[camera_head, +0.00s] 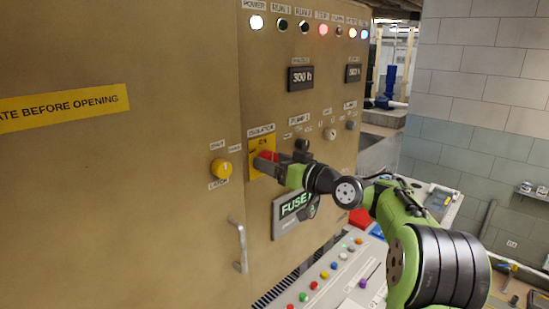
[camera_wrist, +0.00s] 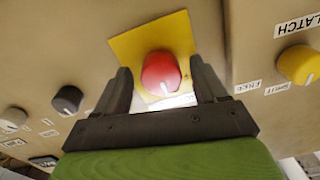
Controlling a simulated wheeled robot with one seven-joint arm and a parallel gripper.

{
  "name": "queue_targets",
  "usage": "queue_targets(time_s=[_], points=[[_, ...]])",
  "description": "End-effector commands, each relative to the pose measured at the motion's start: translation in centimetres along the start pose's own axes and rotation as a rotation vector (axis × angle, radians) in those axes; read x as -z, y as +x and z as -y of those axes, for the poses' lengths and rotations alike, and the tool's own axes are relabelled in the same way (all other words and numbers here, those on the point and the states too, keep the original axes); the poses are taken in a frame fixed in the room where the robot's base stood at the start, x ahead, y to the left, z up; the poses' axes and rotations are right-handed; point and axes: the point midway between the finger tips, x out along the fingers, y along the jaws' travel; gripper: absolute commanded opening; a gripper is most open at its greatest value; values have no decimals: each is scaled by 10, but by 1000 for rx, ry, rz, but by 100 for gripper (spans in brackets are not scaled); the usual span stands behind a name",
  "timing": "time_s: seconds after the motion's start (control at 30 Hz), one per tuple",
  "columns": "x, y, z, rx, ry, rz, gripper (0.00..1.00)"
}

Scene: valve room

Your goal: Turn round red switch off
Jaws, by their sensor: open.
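The round red switch (camera_wrist: 161,73) sits on a yellow square plate (camera_wrist: 128,47) on the tan cabinet, centred in the wrist view. A pale mark shows on its lower edge in that view. My gripper (camera_wrist: 161,80) is open, with one finger on each side of the red switch. I cannot tell whether the fingers touch it. In the head view, my gripper (camera_head: 268,162) is in front of the yellow plate (camera_head: 256,168) and hides most of the red switch (camera_head: 268,156).
A yellow knob (camera_head: 221,169) is left of the plate, above a door handle (camera_head: 240,246). A FUSE panel (camera_head: 293,207) is below my wrist. Black knobs (camera_wrist: 68,99) are nearby. A sloped desk with coloured buttons (camera_head: 324,275) stands below.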

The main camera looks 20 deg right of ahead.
Motion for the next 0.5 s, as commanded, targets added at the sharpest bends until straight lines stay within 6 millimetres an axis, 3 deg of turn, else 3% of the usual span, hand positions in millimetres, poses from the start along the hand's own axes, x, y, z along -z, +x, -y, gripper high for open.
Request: queue_targets(time_s=[0.23,0.5], points=[[-1,1,0,0,0,0,70],[-1,1,0,0,0,0,29]])
